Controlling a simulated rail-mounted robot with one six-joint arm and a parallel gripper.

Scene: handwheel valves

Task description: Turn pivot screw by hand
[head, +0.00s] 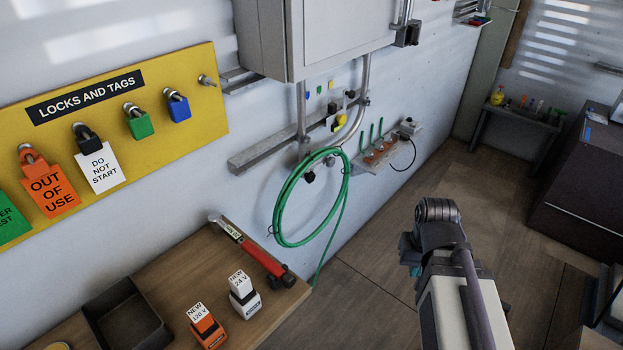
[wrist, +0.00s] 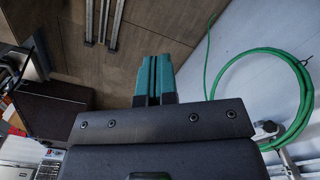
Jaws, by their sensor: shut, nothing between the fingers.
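I cannot make out a pivot screw in either view. My gripper (wrist: 154,76) shows in the wrist view as two teal fingers pressed together, with nothing between them. It points out over the bare wooden floor, apart from every object. In the head view my arm rises at the lower right, and its links hide most of the gripper there.
A green hose coil (head: 283,205) hangs on the wall, left of my arm. A yellow lock board (head: 115,150) and grey cabinet (head: 325,38) are on the wall.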

